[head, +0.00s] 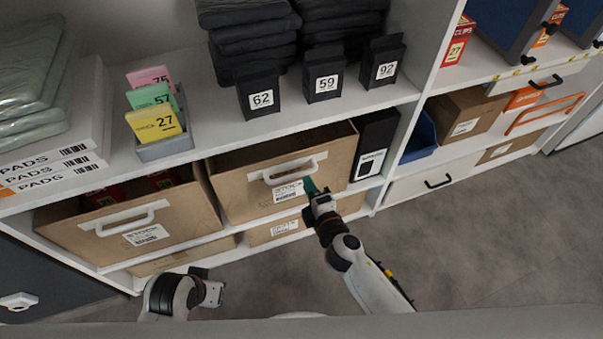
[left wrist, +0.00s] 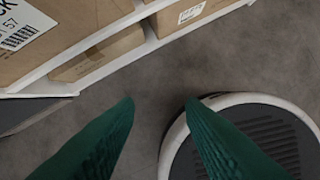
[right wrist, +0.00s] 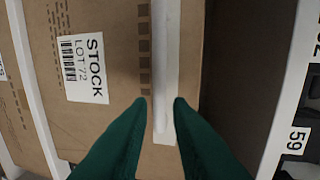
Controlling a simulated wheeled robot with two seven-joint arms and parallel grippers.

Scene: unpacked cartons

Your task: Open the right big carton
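The right big carton (head: 240,199) is brown and sits on the shelf, with a white handle (head: 295,170) and a stock label on its front. Its top edge tilts out from the shelf and a dark gap shows behind it. My right gripper (head: 308,184) is at the right end of the handle. In the right wrist view its green fingers (right wrist: 160,101) are apart, with the white handle (right wrist: 164,70) lined up between them; whether they reach around it I cannot tell. My left gripper (left wrist: 159,101) is open and empty above the floor, low in the head view.
The left big carton (head: 120,222) stands beside it with a similar handle. A black box file (head: 372,148) is close on the right. Flat cartons (head: 275,231) lie on the shelf below. A round base (left wrist: 270,130) shows below my left gripper. The floor (head: 460,240) is clear.

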